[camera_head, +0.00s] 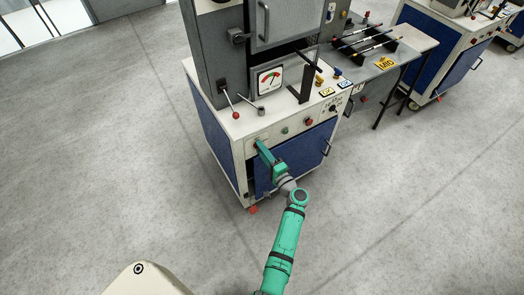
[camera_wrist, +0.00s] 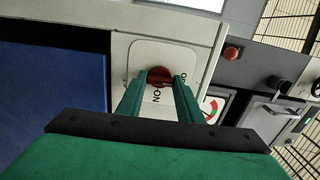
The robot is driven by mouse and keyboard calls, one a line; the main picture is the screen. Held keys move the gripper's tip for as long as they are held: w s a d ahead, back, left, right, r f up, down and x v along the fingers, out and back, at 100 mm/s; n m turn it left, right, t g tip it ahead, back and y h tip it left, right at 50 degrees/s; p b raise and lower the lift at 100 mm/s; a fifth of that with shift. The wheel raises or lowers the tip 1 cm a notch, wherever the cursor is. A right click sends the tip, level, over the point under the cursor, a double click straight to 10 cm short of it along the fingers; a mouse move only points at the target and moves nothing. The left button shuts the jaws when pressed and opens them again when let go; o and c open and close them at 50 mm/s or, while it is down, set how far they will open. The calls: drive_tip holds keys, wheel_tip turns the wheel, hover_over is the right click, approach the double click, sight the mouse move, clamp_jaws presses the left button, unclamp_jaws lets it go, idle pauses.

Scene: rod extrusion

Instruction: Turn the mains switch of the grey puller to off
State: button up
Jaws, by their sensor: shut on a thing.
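The grey puller (camera_head: 215,65) has a grey upper housing on a white cabinet with blue panels. Its mains switch shows in the wrist view as a red knob (camera_wrist: 159,73) on a pale plate (camera_wrist: 190,55) with rounded corners. My gripper (camera_wrist: 160,84) is shut on the red knob, one green finger on each side. Part of another mark shows beside the right finger, the rest hidden. In the head view my gripper (camera_head: 259,146) reaches the left part of the cabinet's front strip and hides the switch.
Right of the switch on the front strip are a green button (camera_head: 285,130) and a red button (camera_head: 309,121). A red-knobbed lever (camera_head: 229,113) and a dial gauge (camera_head: 270,78) stand above. A table with rods (camera_head: 415,42) adjoins at the right. Floor in front is clear.

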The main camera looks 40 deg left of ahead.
drive_tip(key=o, duration=1.1)
drive_tip(key=v, duration=1.1)
drive_tip(key=shift+f, duration=0.1)
